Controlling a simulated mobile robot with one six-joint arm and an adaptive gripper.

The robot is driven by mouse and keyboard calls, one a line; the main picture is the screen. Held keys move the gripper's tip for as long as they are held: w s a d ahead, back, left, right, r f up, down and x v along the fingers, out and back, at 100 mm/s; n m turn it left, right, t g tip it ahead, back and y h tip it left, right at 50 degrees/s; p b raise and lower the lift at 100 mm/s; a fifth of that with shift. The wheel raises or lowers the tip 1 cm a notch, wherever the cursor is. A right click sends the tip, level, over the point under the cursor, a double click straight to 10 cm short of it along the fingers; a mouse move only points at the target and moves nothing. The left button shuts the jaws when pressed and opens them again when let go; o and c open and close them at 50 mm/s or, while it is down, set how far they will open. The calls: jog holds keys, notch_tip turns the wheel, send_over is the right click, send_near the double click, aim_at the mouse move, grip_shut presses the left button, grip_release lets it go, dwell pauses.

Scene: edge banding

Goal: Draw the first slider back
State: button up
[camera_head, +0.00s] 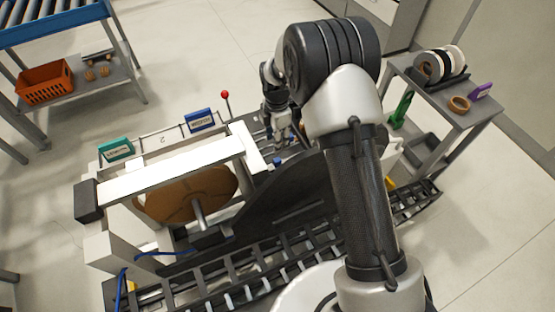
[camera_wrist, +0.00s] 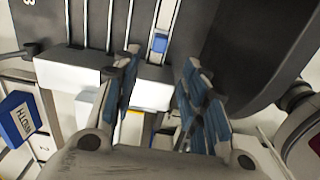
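My gripper (camera_wrist: 160,62) is open, its two blue-padded fingers apart with nothing visible between them. In the wrist view the fingertips are at the edge of a dark slotted panel (camera_wrist: 215,25) with a white bar (camera_wrist: 75,75) along it. A small blue slider knob (camera_wrist: 159,43) sits in a slot just beyond the fingertips, between them in the picture. I cannot tell which is the first slider. In the head view my gripper (camera_head: 281,143) is beside the machine, partly hidden by my arm; a blue knob (camera_head: 277,162) shows near it.
A blue sign (camera_head: 200,121), a green sign (camera_head: 115,149) and a red-topped lever (camera_head: 225,95) stand along the machine. A brown roll (camera_head: 185,195) sits under its white beam (camera_head: 170,168). A grey shelf (camera_head: 455,122) with tape rolls is right.

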aim_at(277, 160)
notch_tip(277, 160, down, 12)
jog(key=shift+f+b, duration=0.15)
jog(key=shift+b, duration=0.85)
jog(key=shift+c, duration=0.6)
grip_shut()
